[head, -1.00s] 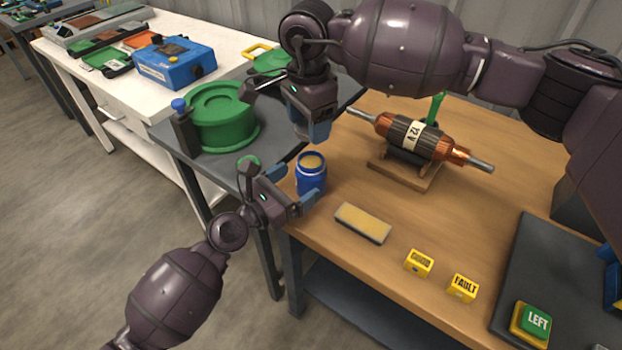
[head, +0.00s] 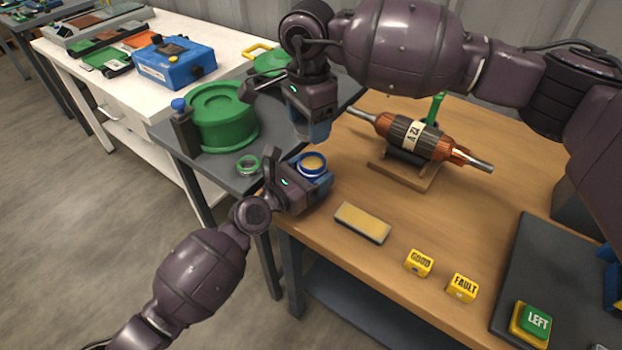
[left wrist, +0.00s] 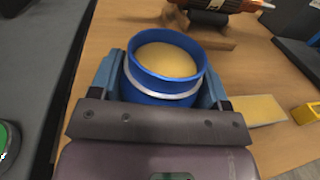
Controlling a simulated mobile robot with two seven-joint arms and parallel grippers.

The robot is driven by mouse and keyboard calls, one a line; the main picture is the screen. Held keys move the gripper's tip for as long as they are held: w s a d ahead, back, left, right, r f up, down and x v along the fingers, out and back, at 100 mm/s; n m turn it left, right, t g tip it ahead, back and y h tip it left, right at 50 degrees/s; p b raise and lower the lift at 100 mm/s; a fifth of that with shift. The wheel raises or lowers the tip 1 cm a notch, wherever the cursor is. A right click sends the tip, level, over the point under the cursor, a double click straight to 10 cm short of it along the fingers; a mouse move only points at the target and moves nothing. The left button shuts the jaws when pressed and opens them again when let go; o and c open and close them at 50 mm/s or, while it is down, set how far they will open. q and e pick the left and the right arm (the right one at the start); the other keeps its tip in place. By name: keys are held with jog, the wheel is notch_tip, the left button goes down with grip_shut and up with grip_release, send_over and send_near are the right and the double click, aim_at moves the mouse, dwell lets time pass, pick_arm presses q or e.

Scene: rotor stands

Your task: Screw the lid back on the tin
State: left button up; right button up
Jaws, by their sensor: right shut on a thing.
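The blue tin (head: 313,163) stands upright and open on the wooden bench near its left edge, with tan contents showing. In the left wrist view the tin (left wrist: 165,88) sits between the fingers of my left gripper (left wrist: 163,82). My left gripper (head: 309,178) is low around the tin, open, with a finger on each side. My right gripper (head: 312,136) points down just behind and above the tin, apart from it. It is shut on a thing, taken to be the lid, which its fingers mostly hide.
A sanding-block-like tan slab (head: 362,223) and yellow GOOD (head: 419,263) and FAULT (head: 462,288) blocks lie to the right. A copper rotor (head: 415,135) rests on a wooden stand behind. A green ring (head: 248,165) and large green drum (head: 222,115) are on the grey table.

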pick_arm(q)
jog(key=c, duration=0.6)
pick_arm(e)
send_over(310, 165)
jog(key=shift+f, duration=2.5)
jog(key=shift+f, duration=0.9)
jog(key=shift+f, duration=0.6)
